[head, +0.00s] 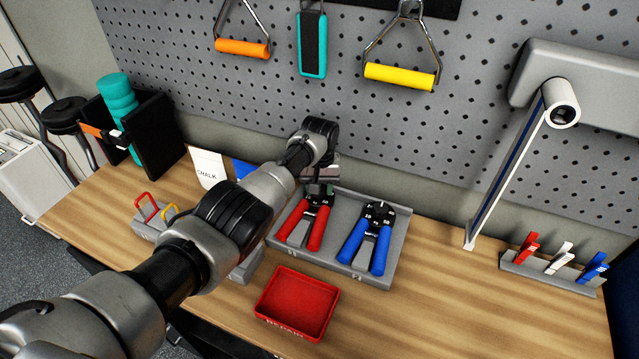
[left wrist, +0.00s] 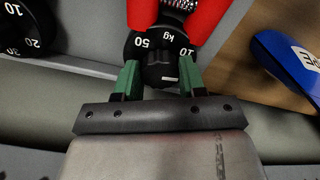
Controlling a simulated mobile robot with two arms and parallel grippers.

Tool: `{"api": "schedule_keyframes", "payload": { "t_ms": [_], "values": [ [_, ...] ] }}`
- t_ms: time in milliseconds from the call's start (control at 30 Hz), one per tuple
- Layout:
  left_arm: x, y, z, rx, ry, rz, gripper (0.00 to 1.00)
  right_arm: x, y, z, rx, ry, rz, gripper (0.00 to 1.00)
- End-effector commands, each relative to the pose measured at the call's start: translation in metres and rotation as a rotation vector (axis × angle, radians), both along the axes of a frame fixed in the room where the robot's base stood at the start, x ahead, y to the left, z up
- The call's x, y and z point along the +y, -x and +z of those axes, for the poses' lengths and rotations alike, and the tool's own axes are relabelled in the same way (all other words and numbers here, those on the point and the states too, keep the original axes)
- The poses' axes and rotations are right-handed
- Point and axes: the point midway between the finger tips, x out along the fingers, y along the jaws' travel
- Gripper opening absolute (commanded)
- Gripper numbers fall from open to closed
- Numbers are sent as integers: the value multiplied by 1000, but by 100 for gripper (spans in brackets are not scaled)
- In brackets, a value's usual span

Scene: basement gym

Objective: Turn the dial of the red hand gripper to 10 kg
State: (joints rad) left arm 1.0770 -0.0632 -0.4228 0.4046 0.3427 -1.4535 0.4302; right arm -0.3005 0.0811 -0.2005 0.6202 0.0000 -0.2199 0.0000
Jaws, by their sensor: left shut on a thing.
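The red hand gripper (head: 318,229) lies in the left slot of a grey tray (head: 400,250), its red handles toward the tray's front. My left gripper (head: 319,187) reaches down over the dial. In the left wrist view its green fingers (left wrist: 160,72) are shut on the black dial knob (left wrist: 160,57) from both sides. A short white mark shows on the knob's lower right. Part of the scale is hidden under the knob and fingers. My right gripper is not in view.
A blue hand gripper (head: 380,250) lies in the tray's right slot; its dial (left wrist: 25,30) shows in the left wrist view. A red bin (head: 297,302) stands in front. A chalk box (head: 208,168) stands behind my arm. The pegboard (head: 390,130) rises behind. The bench's front right is clear.

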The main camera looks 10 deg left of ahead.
Motion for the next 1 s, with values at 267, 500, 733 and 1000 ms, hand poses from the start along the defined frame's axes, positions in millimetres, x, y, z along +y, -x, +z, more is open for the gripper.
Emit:
{"api": "schedule_keyframes", "payload": {
  "t_ms": [267,500,733,1000],
  "values": [
    [-1,0,1,0,4,251,17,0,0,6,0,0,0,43],
    [0,0,1,1,3,423,17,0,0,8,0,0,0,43],
    [0,0,1,0,3,526,17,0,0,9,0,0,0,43],
    [0,0,1,0,3,573,17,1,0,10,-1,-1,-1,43]
  ]
}}
